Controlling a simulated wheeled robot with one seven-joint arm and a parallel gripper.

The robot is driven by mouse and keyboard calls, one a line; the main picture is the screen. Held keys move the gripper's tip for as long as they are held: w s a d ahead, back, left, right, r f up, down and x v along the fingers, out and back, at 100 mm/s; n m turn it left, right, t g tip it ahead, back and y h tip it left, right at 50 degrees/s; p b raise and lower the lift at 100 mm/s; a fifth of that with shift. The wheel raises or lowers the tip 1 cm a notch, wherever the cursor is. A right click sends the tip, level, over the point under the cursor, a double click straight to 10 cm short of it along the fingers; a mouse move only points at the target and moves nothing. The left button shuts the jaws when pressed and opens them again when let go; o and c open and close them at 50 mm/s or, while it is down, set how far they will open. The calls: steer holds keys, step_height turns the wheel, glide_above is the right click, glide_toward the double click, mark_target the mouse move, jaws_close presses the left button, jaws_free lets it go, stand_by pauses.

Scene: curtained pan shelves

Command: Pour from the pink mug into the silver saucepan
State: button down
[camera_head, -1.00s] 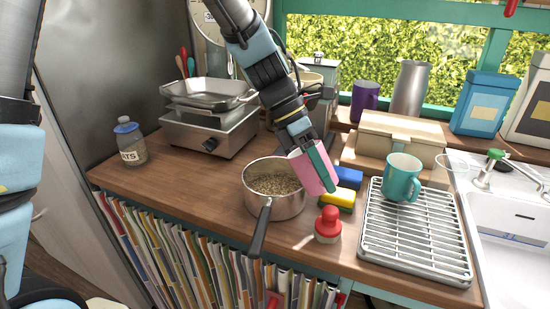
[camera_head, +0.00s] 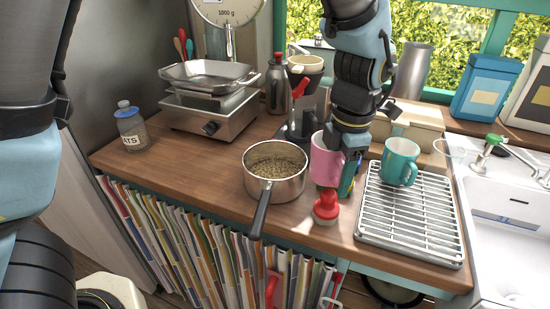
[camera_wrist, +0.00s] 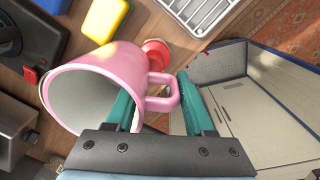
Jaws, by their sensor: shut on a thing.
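The pink mug (camera_head: 325,163) is upright just right of the silver saucepan, on or close above the counter; I cannot tell which. My gripper (camera_head: 347,182) is at the mug's right side, shut on its handle. In the wrist view, the mug (camera_wrist: 110,85) shows its pale inside with no contents visible, and the gripper's green fingers (camera_wrist: 155,105) are on either side of the handle. The silver saucepan (camera_head: 290,187) stands on the wooden counter holding brownish grains, its black handle pointing toward the front edge.
A red-topped shaker (camera_head: 326,206) stands in front of the mug. A metal drying rack (camera_head: 408,228) with a teal mug (camera_head: 400,163) lies to the right. A scale (camera_head: 210,120) with a tray is at back left.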

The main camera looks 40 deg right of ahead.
mark_target(341, 160)
steer(key=shift+r, duration=0.15)
steer(key=shift+r, duration=1.45)
steer(key=shift+w, duration=0.1)
